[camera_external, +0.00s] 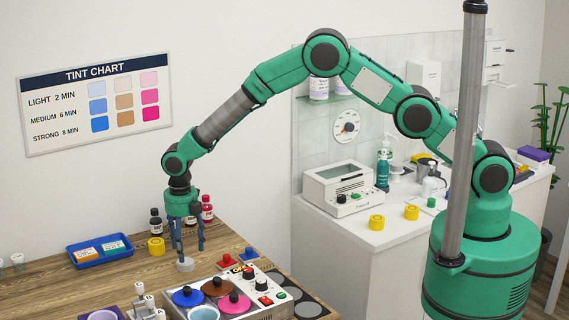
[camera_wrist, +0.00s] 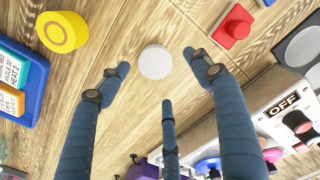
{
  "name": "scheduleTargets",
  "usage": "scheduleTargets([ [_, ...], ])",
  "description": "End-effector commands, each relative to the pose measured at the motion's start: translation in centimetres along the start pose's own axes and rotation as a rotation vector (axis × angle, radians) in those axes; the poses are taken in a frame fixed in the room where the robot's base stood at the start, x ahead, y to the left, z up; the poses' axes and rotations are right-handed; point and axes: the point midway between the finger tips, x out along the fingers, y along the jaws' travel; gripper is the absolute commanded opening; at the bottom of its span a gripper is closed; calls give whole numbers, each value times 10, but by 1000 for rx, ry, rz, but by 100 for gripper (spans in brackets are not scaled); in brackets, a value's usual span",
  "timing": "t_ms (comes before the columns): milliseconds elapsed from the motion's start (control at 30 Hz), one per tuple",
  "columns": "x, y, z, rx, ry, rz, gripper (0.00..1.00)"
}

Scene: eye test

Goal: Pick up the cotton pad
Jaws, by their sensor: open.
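The cotton pad (camera_external: 185,265) is a small white disc lying flat on the wooden table (camera_external: 120,285). In the wrist view the pad (camera_wrist: 155,62) shows whole, between the tips of my two outer fingers, with a gap on each side. My gripper (camera_external: 188,250) is open and empty, with three dark blue fingers pointing down close above the pad. The third fingertip shows just below the pad in the wrist view. I cannot tell the exact height of the tips above the table.
A yellow round container (camera_external: 156,246) and a blue tray (camera_external: 98,250) with small boxes stand to the left. Dark and red bottles (camera_external: 207,208) stand behind. A warmer with blue, brown and pink lidded pots (camera_external: 215,287) is close in front. A red block (camera_external: 227,260) is at right.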

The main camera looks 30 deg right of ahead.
Motion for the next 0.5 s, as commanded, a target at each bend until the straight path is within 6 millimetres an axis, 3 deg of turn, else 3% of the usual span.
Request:
scheduleTargets([
  [267,3,0,0,0,0,-1,65],
  [500,20,2,2,0,0,0,65],
])
